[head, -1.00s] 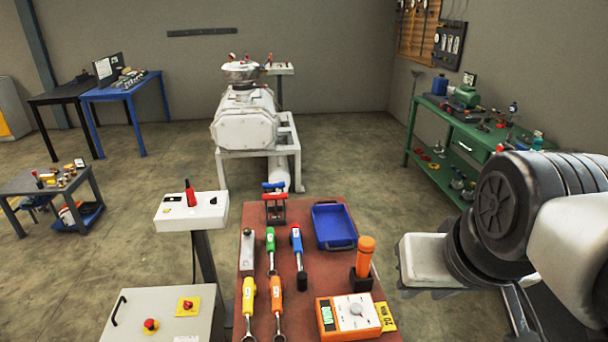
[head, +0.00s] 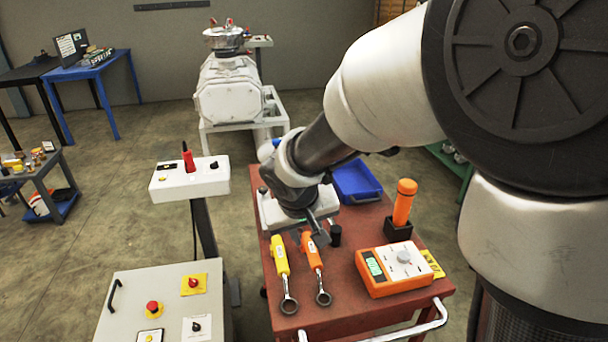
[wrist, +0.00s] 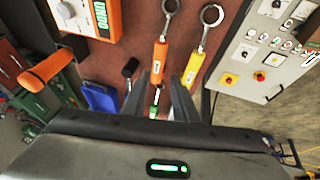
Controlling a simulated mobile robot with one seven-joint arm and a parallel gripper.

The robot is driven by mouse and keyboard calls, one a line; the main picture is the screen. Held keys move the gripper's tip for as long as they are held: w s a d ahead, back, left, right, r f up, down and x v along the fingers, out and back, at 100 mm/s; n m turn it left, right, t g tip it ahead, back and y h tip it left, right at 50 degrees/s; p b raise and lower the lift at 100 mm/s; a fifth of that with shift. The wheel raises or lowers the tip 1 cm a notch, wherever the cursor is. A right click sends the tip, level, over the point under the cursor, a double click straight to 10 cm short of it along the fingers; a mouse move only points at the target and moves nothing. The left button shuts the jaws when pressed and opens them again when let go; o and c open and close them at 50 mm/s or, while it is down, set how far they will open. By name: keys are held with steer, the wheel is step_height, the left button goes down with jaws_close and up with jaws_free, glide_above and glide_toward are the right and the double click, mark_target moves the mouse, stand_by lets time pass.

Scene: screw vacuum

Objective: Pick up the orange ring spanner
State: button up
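The orange ring spanner (head: 312,252) lies on the red-brown tabletop (head: 345,228), its orange handle away from me and its metal ring end toward the near edge. In the wrist view the spanner (wrist: 160,62) appears just beyond the fingertips, with its ring at the top edge. My gripper (head: 319,236) is above the table near the far end of the orange handle. In the wrist view my gripper (wrist: 160,80) has its two fingers apart, with nothing held between them; a green handle (wrist: 155,97) shows in the gap. My arm hides the tools behind it.
A yellow ring spanner (head: 282,258) lies close beside the orange one, to its left. An orange meter (head: 398,268) is to the right. An upright orange-handled tool (head: 403,203) stands in a black block behind it. A blue tray (head: 358,182) is at the back.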

mark_target(312, 251)
steer(key=b+x, duration=0.2)
steer(key=x, duration=1.1)
steer(key=shift+d+f, duration=0.2)
steer(key=shift+f, duration=0.05)
jaws_close()
